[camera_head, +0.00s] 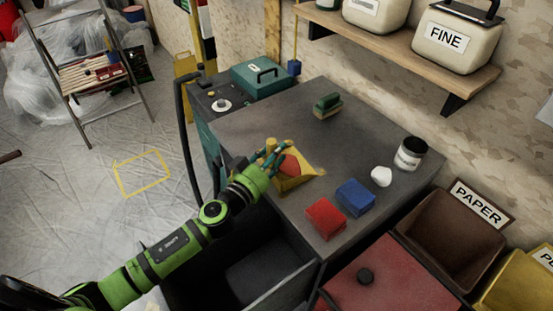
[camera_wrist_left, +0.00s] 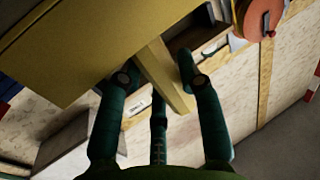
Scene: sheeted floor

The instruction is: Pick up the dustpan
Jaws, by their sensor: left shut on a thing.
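The yellow dustpan (camera_head: 297,181) is at the near left part of the grey worktop (camera_head: 262,118), with a reddish piece (camera_head: 288,166) showing in its pan. My left gripper (camera_head: 273,155) is at its handle end. In the left wrist view the dustpan's wide pan (camera_wrist_left: 75,48) fills the upper left, and its handle (camera_wrist_left: 167,80) runs between the teal fingers of my left gripper (camera_wrist_left: 160,85). The gripper is shut on the handle. I cannot tell whether the pan touches the worktop. My right gripper is not in view.
A red block (camera_head: 326,218), a blue block (camera_head: 355,197), a white lump (camera_head: 381,176) and a can (camera_head: 410,154) stand right of the dustpan. A green-and-yellow sponge (camera_head: 327,106) lies farther back. An open drawer (camera_head: 268,272) is below the worktop's front. Bins (camera_head: 452,222) stand at the right.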

